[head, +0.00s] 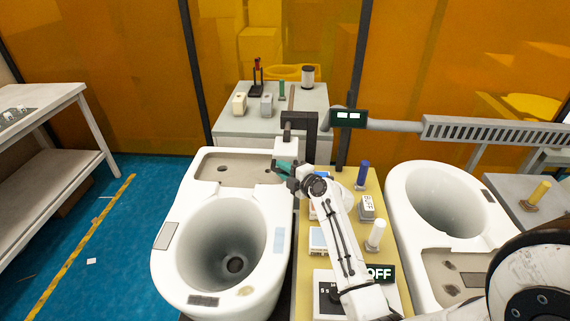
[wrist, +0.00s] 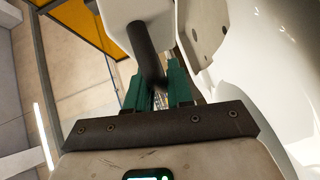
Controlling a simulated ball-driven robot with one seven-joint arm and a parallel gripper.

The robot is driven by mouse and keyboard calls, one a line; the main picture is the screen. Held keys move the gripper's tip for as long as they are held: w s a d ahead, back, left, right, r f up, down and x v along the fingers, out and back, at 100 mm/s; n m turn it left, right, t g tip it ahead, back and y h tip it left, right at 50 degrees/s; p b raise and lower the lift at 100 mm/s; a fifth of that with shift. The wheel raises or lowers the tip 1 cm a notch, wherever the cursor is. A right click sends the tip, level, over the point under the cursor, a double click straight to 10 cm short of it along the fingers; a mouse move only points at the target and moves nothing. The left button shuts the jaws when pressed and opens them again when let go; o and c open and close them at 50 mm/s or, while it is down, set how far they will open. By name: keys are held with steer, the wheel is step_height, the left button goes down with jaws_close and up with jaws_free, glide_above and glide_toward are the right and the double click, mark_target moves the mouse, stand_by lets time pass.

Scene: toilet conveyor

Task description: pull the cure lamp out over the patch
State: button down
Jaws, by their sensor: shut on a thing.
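The cure lamp appears to be the unit on the dark bracket (head: 300,120) over the back right of the left toilet (head: 205,262). My gripper (head: 284,168) is at its lower end, above the toilet's back deck. In the wrist view, the green fingers (wrist: 164,84) are shut on a dark bar (wrist: 146,48) that runs up to a white housing (wrist: 115,20). Flat marks lie on the toilet rim: a pale blue patch (head: 278,241) at the right and a tan spot (head: 245,291) at the front. I cannot tell which is the task's patch.
A yellow bench (head: 385,190) stands right of the toilet, with bottles, small boxes and an OFF sign (head: 378,273). A second toilet (head: 445,205) is further right. A grey table (head: 270,125) with small items stands behind.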

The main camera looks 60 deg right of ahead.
steer(key=s+a, duration=0.5)
steer(key=a, duration=0.7)
steer(key=s+a, duration=0.5)
steer(key=a, duration=0.8)
steer(key=shift+s, duration=0.2)
steer(key=c, duration=1.1)
jaws_free()
steer(key=b+v, duration=0.2)
steer(key=v, duration=0.8)
steer(key=shift+s+a, duration=0.15)
steer(key=shift+s, duration=0.2)
